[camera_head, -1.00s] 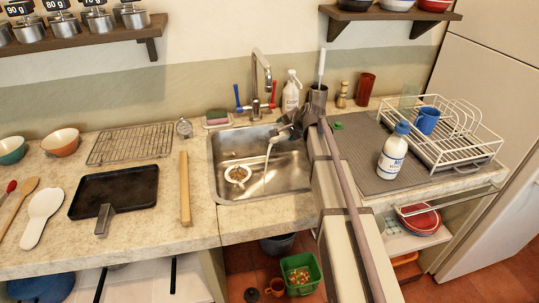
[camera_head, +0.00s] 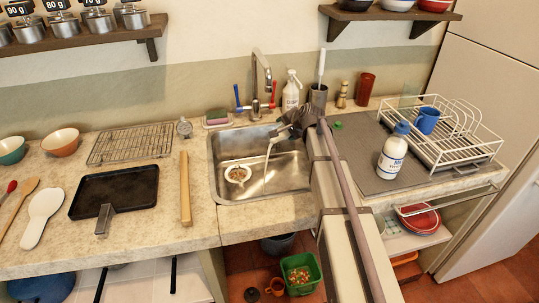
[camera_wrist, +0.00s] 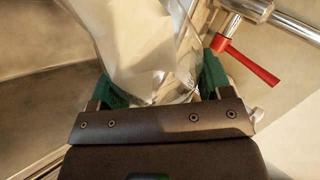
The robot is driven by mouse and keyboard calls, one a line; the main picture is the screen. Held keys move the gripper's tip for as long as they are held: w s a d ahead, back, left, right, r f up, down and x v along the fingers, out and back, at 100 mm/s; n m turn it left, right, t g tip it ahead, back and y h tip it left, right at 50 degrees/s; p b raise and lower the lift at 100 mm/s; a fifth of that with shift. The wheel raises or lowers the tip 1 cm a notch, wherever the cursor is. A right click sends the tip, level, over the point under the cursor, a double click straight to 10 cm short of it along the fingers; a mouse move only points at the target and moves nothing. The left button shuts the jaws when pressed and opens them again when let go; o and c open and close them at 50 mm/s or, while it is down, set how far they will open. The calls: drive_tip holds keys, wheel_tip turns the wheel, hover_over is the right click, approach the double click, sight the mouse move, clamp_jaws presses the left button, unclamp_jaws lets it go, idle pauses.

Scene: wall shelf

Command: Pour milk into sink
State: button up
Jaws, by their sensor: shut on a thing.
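My gripper (camera_wrist: 164,82) is shut on a clear container with white milk in it (camera_wrist: 150,45), seen between its green fingers in the wrist view. In the head view my gripper (camera_head: 290,128) is over the right back part of the steel sink (camera_head: 285,185). The container is tilted there, and a thin white stream of milk (camera_head: 267,160) runs down into the sink. Its exact shape is partly hidden by my gripper.
A white strainer with scraps (camera_head: 238,174) lies in the sink. The tap (camera_head: 256,85) rises behind it, and its red handle (camera_wrist: 248,65) is close to my gripper. A dish rack (camera_head: 450,135) with a blue mug stands right. A green cap (camera_head: 338,125) lies on the mat.

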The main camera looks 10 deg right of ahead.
drive_tip(key=shift+s+a+r+n+t+h, duration=0.15)
drive_tip(key=shift+r+n+t+h, duration=0.15)
drive_tip(key=shift+r+t+h, duration=0.25)
drive_tip(key=shift+s+a+r+n+t+h, duration=0.15)
drive_tip(key=shift+r+n+t+h, duration=0.25)
drive_tip(key=shift+r, duration=0.3)
idle(3.8)
